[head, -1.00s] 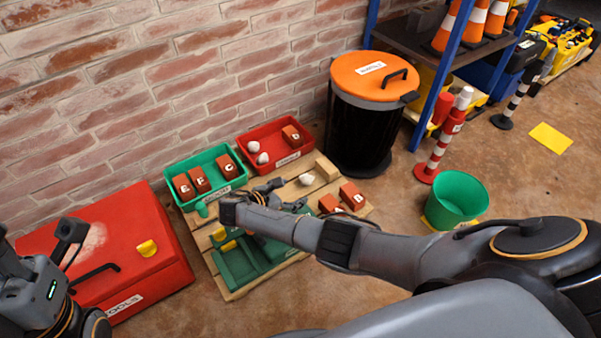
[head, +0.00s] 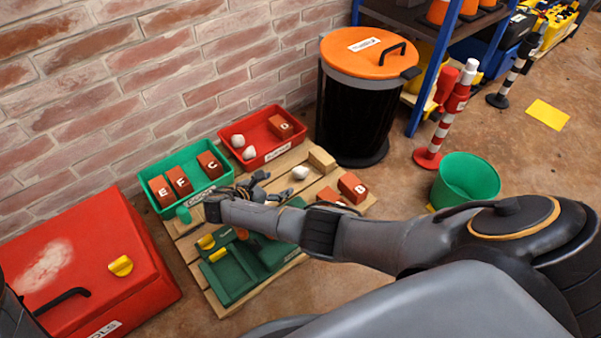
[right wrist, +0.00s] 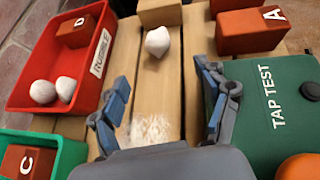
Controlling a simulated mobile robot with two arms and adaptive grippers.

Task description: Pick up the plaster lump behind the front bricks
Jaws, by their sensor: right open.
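The white plaster lump (head: 300,172) lies on the wooden pallet, behind brick B (head: 352,187) and a second brick partly hidden by my arm. In the right wrist view the lump (right wrist: 157,41) sits on a slat ahead of my fingers, with brick A (right wrist: 252,31) to its right. My right gripper (head: 276,190) is low over the pallet, to the left of the lump. In the right wrist view the right gripper (right wrist: 160,78) is open and empty, its fingers short of the lump. My left gripper is out of view.
The red rubble tray (right wrist: 98,60) holds a brick and two white lumps. A green tray (head: 197,153) holds bricks E, F and C. A tan block (head: 322,160) sits behind the lump. The green tap test case (right wrist: 283,105) lies right of my fingers. A black bin (head: 352,115) stands behind.

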